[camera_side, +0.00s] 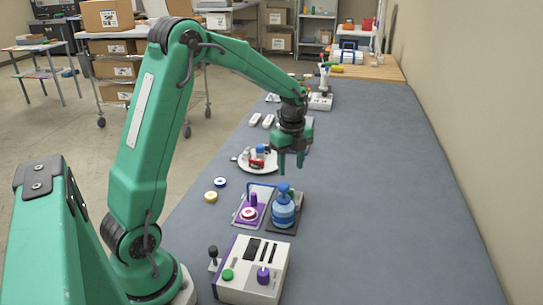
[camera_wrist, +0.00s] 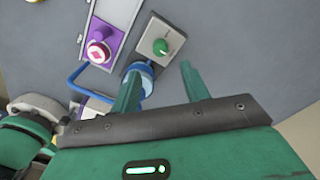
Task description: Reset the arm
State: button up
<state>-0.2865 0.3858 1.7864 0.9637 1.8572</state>
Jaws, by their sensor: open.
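My gripper (camera_side: 291,168) hangs from the raised, bent green arm in the side view, fingers pointing down. It is open, and nothing shows between the fingers. In that view it is above the mat, just above and behind a blue bottle-like thing (camera_side: 284,212) on a dark base, apart from it. In the wrist view my gripper (camera_wrist: 161,68) has its two green fingers spread. A grey plate with a green knob (camera_wrist: 162,46) lies beyond the fingertips. A blue part (camera_wrist: 146,70) is partly hidden behind the left finger.
A purple device with a red-and-white button (camera_side: 249,213) stands beside the blue thing. A white control box (camera_side: 252,270) is in front. A white plate (camera_side: 245,165) with small items lies behind. The grey mat (camera_side: 380,200) is clear on the right, up to the wall.

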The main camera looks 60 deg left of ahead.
jog(key=s+d+r+n+t, duration=0.2)
jog(key=s+d+r+n, duration=0.4)
jog(key=s+n, duration=0.3)
jog(key=s+d+r+n+t, duration=0.3)
jog(key=s+d+r+n, duration=0.3)
jog(key=s+n, duration=0.3)
jog(key=s, duration=0.3)
jog(key=shift+d+r+t, duration=0.2)
jog(key=shift+d+t, duration=0.1)
jog(key=shift+d, duration=0.1)
